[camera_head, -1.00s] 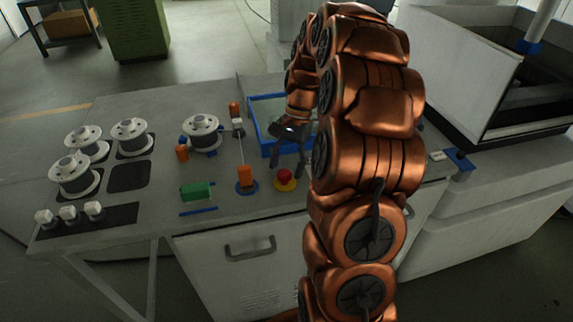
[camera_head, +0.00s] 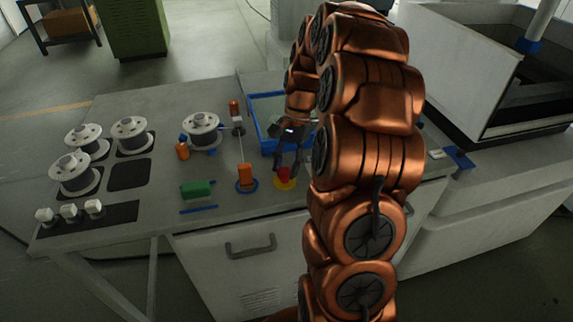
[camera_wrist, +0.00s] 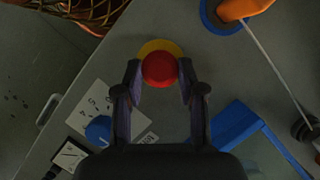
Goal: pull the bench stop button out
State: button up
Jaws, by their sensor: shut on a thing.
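The bench stop button (camera_head: 283,174) is a red cap on a yellow round base (camera_head: 284,185) near the bench's front edge. The red cap also shows in the wrist view (camera_wrist: 159,69), with the yellow base (camera_wrist: 158,47) behind it. My gripper (camera_head: 287,167) reaches down over the button in the head view. In the wrist view my gripper (camera_wrist: 159,76) has one finger on each side of the red cap and is shut on it. The fingers hide part of the cap's sides in the head view.
An orange block (camera_head: 246,175) on a blue disc stands just left of the button, with a thin rod behind it. A blue-rimmed tray (camera_head: 268,143) lies behind. A green block (camera_head: 197,189) and several spools (camera_head: 202,130) are further left.

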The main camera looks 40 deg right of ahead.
grip_shut()
jog(key=shift+r+b, duration=0.35)
jog(key=shift+r, duration=0.3)
jog(key=o, duration=1.1)
grip_release()
jog(key=shift+c, duration=0.2)
jog(key=v, duration=1.2)
